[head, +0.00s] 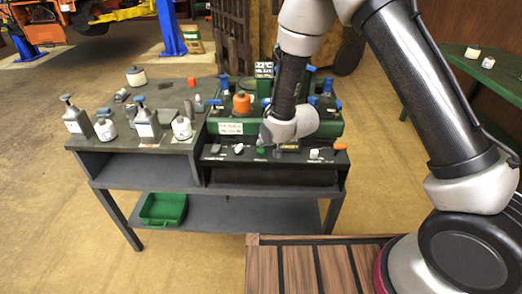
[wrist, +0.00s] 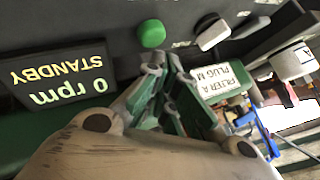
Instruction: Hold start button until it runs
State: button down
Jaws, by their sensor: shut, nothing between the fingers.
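The start button, a round green knob, sits on the dark front panel and shows in the wrist view (wrist: 152,34) and the head view (head: 261,151). A tilted display (wrist: 62,75) in the wrist view reads "0 rpm STANDBY", upside down. My gripper (wrist: 165,68) is shut and empty, its fingertips near the green button with a visible gap in the picture. I cannot tell its depth from the panel.
A white knob (wrist: 213,33) is beside the button. A label (wrist: 217,80) and green machine parts are near my fingers. Bottles and jars, such as a pump bottle (head: 146,123), stand on the bench's left. A green tray (head: 163,208) lies on the lower shelf.

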aim_at(264, 149)
jog(key=shift+f, duration=0.15)
dwell(0.3)
jog(key=shift+f, duration=0.25)
jog(key=shift+f, duration=0.5)
dwell(1.1)
jog(key=shift+r, duration=0.9)
jog(key=shift+r, duration=2.55)
